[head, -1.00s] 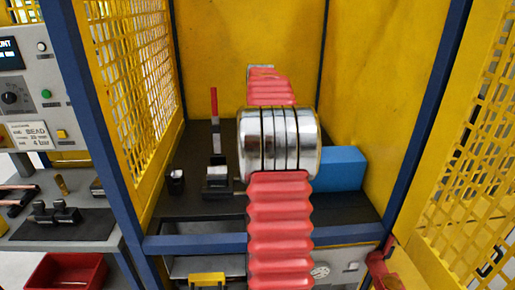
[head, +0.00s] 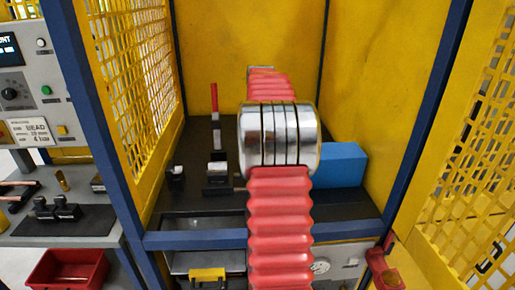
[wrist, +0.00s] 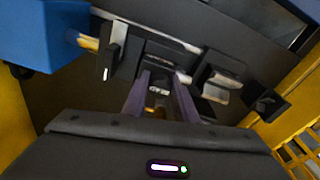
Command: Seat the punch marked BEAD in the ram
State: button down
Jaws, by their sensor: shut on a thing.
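My gripper (wrist: 160,92) is shut on a small brass-coloured piece (wrist: 156,90), seen between its purple-grey fingers in the wrist view. It is small and partly hidden, and I cannot read any mark on it. A blue housing (wrist: 42,32) is at the upper left, with a brass and silver rod (wrist: 86,41) reaching from it to dark blocks (wrist: 150,58). I cannot tell whether this rod is the ram. The blue housing also shows in the head view (head: 343,165), right of my arm. My arm hides my gripper there.
A red-handled lever (head: 214,95) stands behind a dark fixture (head: 217,185) on the black bench. A small dark cup-like part (head: 176,174) is to its left. Yellow mesh (head: 128,75) and blue posts (head: 75,95) enclose the cell. A panel label (head: 30,131) reads BEAD.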

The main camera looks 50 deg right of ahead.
jog(key=shift+f, duration=0.65)
jog(key=c, duration=1.4)
grip_release()
jog(key=shift+f, duration=0.1)
jog(key=shift+o, duration=0.2)
notch_tip(320, 180, up, 14)
jog(key=s, duration=0.1)
jog(key=shift+s+a+f, duration=0.2)
jog(key=shift+a, duration=0.25)
